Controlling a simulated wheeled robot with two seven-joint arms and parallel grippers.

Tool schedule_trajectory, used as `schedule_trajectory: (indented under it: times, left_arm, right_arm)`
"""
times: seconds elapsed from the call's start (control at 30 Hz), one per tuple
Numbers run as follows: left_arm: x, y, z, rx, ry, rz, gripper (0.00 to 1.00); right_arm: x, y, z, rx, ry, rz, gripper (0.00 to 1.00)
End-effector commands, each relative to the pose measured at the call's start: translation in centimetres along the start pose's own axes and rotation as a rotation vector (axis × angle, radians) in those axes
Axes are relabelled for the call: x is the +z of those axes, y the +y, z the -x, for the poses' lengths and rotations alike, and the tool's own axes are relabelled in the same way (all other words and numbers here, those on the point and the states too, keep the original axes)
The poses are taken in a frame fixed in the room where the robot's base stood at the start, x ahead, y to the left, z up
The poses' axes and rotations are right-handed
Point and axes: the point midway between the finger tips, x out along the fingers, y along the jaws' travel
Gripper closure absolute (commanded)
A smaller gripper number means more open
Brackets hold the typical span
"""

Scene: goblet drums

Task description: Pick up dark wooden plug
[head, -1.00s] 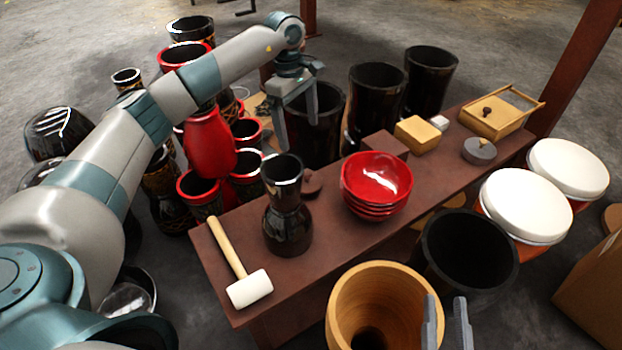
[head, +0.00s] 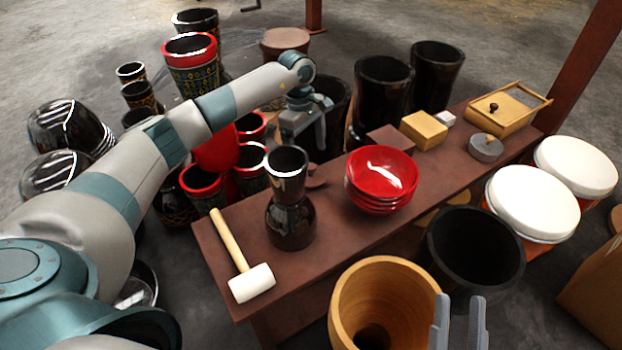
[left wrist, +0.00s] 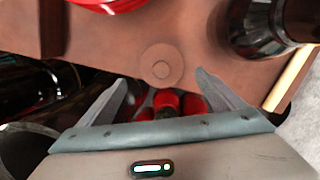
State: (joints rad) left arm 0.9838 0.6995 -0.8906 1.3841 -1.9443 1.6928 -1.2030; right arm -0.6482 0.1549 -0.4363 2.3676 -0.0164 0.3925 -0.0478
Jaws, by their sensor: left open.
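The dark wooden plug (head: 316,178) is a small round reddish-brown piece on the bench, partly hidden behind the black goblet drum (head: 290,222) in the head view. In the left wrist view the plug (left wrist: 162,64) shows from above as a disc with a smaller raised round centre, near the bench edge. My left gripper (head: 305,140) is open and empty above the bench's back edge; in the left wrist view its fingertips (left wrist: 163,82) lie either side of the plug's near side, apart from it. My right gripper (head: 459,299) is open and empty at the bottom of the head view.
Stacked red bowls (head: 381,180) stand right of the plug. A mallet (head: 242,262) lies at the bench's left end. Black and red drums crowd behind the bench. A wooden drum shell (head: 350,298) stands in front. The bench (head: 345,240) has bare surface between the goblet drum and bowls.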

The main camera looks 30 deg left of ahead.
Motion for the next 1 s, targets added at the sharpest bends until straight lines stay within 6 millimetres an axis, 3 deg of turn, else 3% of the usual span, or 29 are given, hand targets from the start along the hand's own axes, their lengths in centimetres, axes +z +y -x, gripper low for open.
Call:
schedule_trajectory:
  times: [0.17, 0.63, 0.8, 1.0]
  left_arm:
    - [0.0, 0.0, -1.6, 0.0, -0.001, 0.001, 0.12]
    - [0.1, 0.0, -2.2, 0.0, -0.001, 0.0, 0.12]
    - [0.5, -0.3, -4.0, -0.002, -0.002, -0.001, 0.12]
    - [0.6, -0.3, -6.3, -0.001, -0.002, 0.001, 0.12]
  right_arm:
    - [-0.6, 0.1, -0.2, -0.001, 0.038, 0.005, 0.69]
    - [-0.7, 0.1, -0.1, -0.001, 0.045, 0.005, 0.69]
    - [-0.8, 0.3, 0.0, 0.0, 0.065, 0.007, 0.69]
    - [-2.3, 1.1, -1.0, -0.003, 0.148, 0.027, 0.69]
